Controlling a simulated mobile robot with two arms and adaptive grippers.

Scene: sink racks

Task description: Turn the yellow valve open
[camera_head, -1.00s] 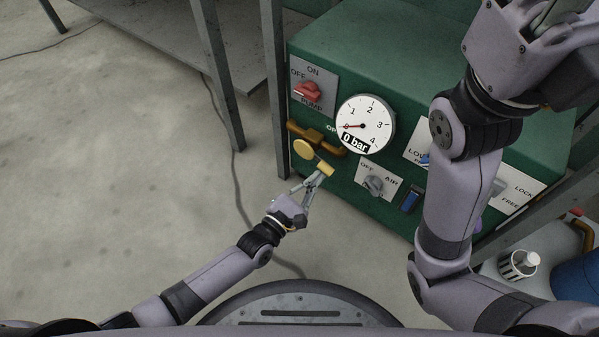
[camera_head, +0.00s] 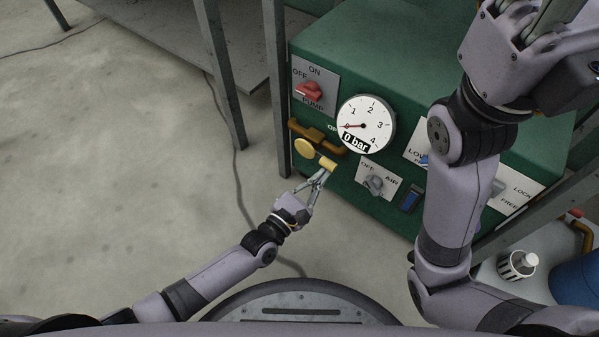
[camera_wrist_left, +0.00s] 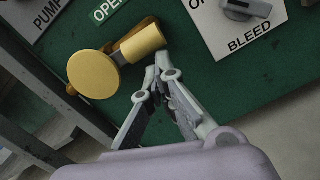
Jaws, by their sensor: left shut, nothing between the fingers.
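The yellow valve shows on the green machine's front in the head view, with a round hub (camera_head: 304,147) and a lever grip (camera_head: 327,164) pointing to the lower right. In the left wrist view its round hub (camera_wrist_left: 94,74) is at the left and its cylindrical grip (camera_wrist_left: 143,42) points to the upper right. My left gripper (camera_head: 322,176) is shut and empty, its fingertips (camera_wrist_left: 157,69) just below the grip; whether they touch it I cannot tell. An "OPEN" label (camera_wrist_left: 108,9) is above the valve. My right gripper is at the upper right, partly cut off, its fingers unclear.
The green machine (camera_head: 400,50) also carries a red pump switch (camera_head: 309,91), a gauge (camera_head: 366,124) reading 0 bar and a grey knob (camera_head: 374,183). Metal rack legs (camera_head: 275,90) stand at its left. A blue container (camera_head: 580,280) is at the lower right.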

